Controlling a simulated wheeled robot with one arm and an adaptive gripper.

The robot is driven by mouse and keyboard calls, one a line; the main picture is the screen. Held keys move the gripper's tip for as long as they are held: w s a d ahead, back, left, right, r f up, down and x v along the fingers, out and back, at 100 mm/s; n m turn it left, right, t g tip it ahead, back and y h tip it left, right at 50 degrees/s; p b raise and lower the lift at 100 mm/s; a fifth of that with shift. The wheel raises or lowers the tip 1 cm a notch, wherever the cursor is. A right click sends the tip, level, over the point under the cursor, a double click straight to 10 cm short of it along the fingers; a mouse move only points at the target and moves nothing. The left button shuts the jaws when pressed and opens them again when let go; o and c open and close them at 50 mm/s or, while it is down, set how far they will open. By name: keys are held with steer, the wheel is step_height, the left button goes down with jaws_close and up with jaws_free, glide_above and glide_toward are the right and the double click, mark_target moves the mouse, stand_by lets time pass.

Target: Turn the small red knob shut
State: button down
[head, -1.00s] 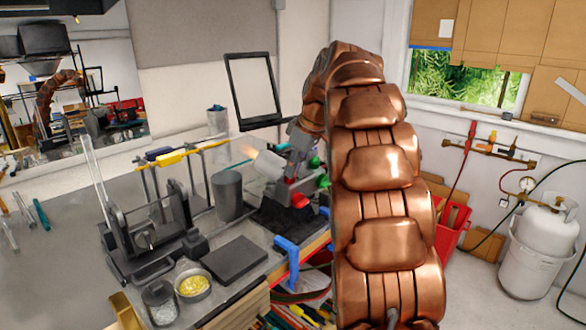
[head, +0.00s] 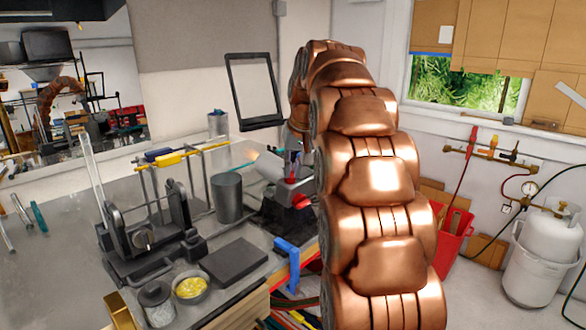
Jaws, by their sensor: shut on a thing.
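The torch (head: 270,167) is a pale barrel on a dark stand at the back right of the bench, pointing left. A thin, pale bluish flame (head: 250,160) shows at its mouth. My gripper (head: 293,160) is at the rear of the torch, with its wrist just above. It is shut on the small red knob (head: 294,170), which shows only as a sliver of red. The fingers are small and partly hidden by my copper arm. A larger red part (head: 301,200) sits lower on the stand.
A burner-side grey cylinder (head: 228,197) and a rod-holding stand (head: 150,225) are left of the torch. A dark flat block (head: 234,261), a yellow-filled bowl (head: 191,287) and a glass jar (head: 157,302) lie in front. A white gas tank (head: 546,250) stands at the right.

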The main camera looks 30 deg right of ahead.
steer(key=m+g, duration=0.1)
steer(key=m, duration=0.4)
steer(key=shift+w+a+m+h, duration=0.1)
steer(key=shift+m+h, duration=0.2)
steer(key=shift+h, duration=0.1)
steer(key=m, duration=0.5)
steer(key=shift+g+h, duration=0.3)
steer(key=shift+g, duration=0.1)
steer(key=shift+m, duration=0.3)
steer(key=c, duration=1.2)
jaws_free()
steer(key=shift+r, duration=0.15)
